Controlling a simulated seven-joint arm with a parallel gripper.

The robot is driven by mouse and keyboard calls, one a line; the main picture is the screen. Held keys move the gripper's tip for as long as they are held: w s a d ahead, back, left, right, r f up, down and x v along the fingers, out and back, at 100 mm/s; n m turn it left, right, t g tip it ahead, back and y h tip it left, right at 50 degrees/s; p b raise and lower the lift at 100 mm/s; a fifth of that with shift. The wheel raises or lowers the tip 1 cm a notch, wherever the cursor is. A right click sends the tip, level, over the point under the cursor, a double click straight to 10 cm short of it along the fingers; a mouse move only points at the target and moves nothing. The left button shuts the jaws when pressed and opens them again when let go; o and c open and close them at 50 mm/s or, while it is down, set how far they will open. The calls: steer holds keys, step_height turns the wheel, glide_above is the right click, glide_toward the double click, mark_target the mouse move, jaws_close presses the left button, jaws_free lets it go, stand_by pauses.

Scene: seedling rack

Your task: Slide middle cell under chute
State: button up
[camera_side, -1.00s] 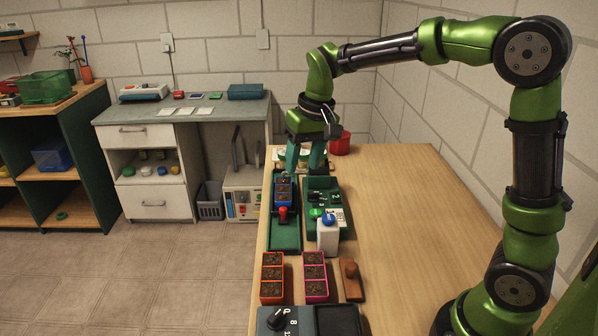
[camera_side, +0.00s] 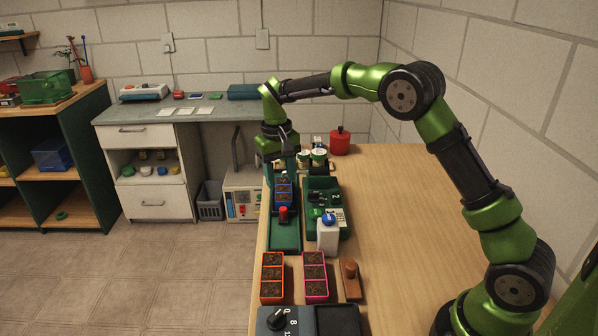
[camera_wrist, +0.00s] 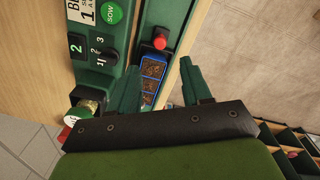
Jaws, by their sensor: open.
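A blue three-cell tray (camera_side: 283,188) filled with dark soil lies lengthwise in a green rail (camera_side: 285,240), behind a red knob (camera_side: 283,213). My gripper (camera_side: 280,169) is open and low over the far end of the tray. In the wrist view the open fingers of my gripper (camera_wrist: 160,68) are on either side of the blue tray (camera_wrist: 152,72), and I cannot tell whether either touches it. The red knob (camera_wrist: 160,40) is beyond the fingertips. A green machine (camera_side: 322,192) stands right of the rail; I cannot make out its chute clearly.
A white bottle with a blue cap (camera_side: 328,236) stands by the machine's near end. An orange tray (camera_side: 272,261), a pink tray (camera_side: 315,259) and a wooden block (camera_side: 350,280) lie nearer. Small jars (camera_side: 319,157) and a red pot (camera_side: 340,143) stand behind. The table's right side is clear.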

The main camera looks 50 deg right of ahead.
mark_target(283, 208)
steer(key=f, duration=0.9)
steer(key=shift+d+f, duration=0.2)
steer(key=shift+c, duration=0.4)
jaws_close()
